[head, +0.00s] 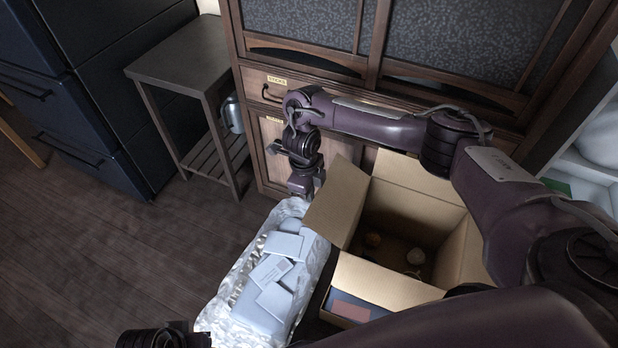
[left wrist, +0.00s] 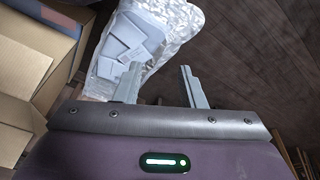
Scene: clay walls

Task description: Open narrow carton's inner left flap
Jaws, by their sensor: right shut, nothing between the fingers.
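The cardboard carton (head: 458,248) stands open at the centre right of the head view. Its left flap (head: 338,202) is raised and leans outward to the left. Its back flap (head: 412,178) stands up, and its front flap (head: 385,284) is folded outward. My right gripper (head: 303,190) is shut and empty, pointing down just left of the left flap; I cannot tell whether it touches the flap. In the left wrist view my left gripper (left wrist: 160,87) is open with nothing between its fingers. Cardboard (left wrist: 28,48) also shows at that view's left edge.
A crinkled, silvery-white bag (head: 228,312) with pale blue packets (head: 270,270) lies left of the carton. Small round items (head: 415,257) lie inside the carton. A wooden cabinet (head: 262,86) stands behind, a side table (head: 190,60) at the left. The wooden floor at left is clear.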

